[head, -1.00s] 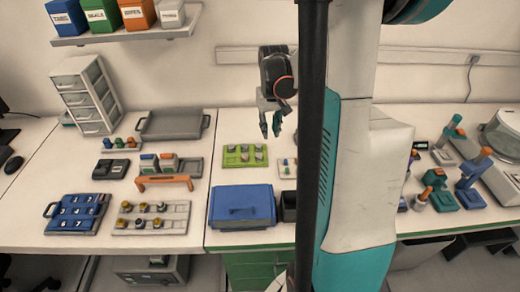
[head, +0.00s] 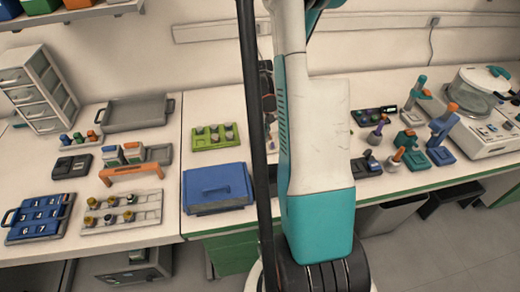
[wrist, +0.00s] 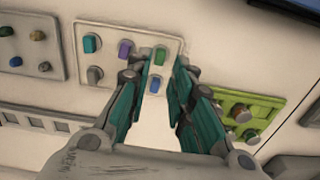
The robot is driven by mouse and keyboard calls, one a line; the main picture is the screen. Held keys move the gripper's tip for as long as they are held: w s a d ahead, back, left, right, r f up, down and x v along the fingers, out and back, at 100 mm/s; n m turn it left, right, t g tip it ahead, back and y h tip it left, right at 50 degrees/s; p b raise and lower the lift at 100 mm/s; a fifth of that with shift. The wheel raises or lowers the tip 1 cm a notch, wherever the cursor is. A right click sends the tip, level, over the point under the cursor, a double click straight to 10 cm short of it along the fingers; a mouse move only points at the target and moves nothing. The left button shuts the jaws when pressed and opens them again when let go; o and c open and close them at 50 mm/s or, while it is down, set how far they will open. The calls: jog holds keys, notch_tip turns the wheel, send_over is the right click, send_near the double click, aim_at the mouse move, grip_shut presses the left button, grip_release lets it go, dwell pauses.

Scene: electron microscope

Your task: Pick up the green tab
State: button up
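The green tab (wrist: 160,55) stands upright on a pale plate (wrist: 112,30) in the wrist view. Teal (wrist: 92,43), purple (wrist: 125,49), grey (wrist: 95,75) and blue (wrist: 154,84) tabs share that plate. My gripper (wrist: 167,68) is open. Its fingertips are close to the green tab, which appears just beyond the gap between them. The blue tab shows between the fingers. I cannot tell the height gap to the plate. In the head view, my column and arm hide most of the gripper and the plate.
A green tray (wrist: 248,112) with knobs lies right of the fingers in the wrist view; another knob plate (wrist: 28,65) lies left. In the head view, a blue box (head: 216,187) sits near the bench front. Several upright tools stand on the right bench.

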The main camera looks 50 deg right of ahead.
aim_at(260, 146)
notch_tip(260, 146, down, 5)
jog(key=b, duration=0.2)
jog(key=shift+b, duration=0.35)
jog(key=shift+c, duration=0.6)
jog(key=c, duration=0.3)
